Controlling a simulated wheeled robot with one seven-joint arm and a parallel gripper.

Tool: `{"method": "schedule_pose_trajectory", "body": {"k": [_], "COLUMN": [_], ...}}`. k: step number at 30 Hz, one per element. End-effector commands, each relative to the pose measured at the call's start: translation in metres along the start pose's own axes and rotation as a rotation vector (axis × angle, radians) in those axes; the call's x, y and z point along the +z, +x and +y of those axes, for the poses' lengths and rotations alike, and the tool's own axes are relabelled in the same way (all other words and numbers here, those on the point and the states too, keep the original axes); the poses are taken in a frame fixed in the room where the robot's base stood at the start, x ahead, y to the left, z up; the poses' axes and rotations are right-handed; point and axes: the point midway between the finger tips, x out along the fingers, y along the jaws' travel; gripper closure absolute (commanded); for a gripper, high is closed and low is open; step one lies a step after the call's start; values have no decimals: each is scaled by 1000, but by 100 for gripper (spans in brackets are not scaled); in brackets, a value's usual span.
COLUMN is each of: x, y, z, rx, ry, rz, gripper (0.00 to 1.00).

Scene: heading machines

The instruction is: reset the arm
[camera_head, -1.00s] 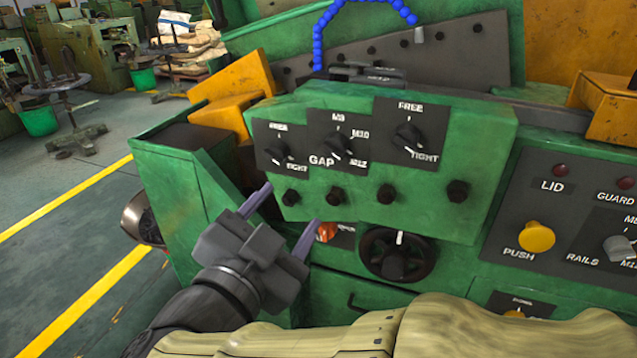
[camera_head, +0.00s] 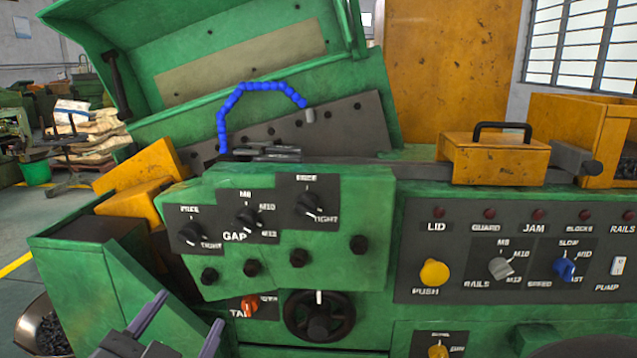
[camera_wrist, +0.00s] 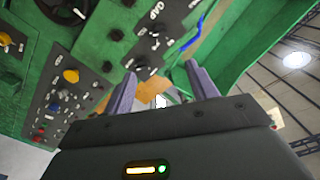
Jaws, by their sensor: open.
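My gripper (camera_head: 187,314) shows at the bottom left of the head view, its two grey fingers apart with nothing between them. It is in front of the green heading machine (camera_head: 376,222), below the GAP knob panel (camera_head: 235,237) and left of the orange switch (camera_head: 249,306). I cannot tell the exact distance to the machine. In the wrist view, my gripper (camera_wrist: 160,74) is also open and empty, with the green machine and its panels beyond the fingers. The rest of my arm is out of the head view.
A black handwheel (camera_head: 319,317) is right of the gripper. A metal bowl (camera_head: 45,328) of dark parts is at the lower left. The green lid (camera_head: 205,50) stands raised, with a blue hose (camera_head: 250,88) before it. Floor is open at far left.

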Motion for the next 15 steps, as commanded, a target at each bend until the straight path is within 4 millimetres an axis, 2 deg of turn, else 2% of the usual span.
{"method": "schedule_pose_trajectory", "body": {"k": [2, 8, 15], "x": [1, 6, 12], "y": [2, 24, 60], "z": [0, -2, 3], "rx": [-1, -37, -83], "ry": [-1, -3, -19], "rz": [0, -16, -46], "gripper": [42, 42, 42]}}
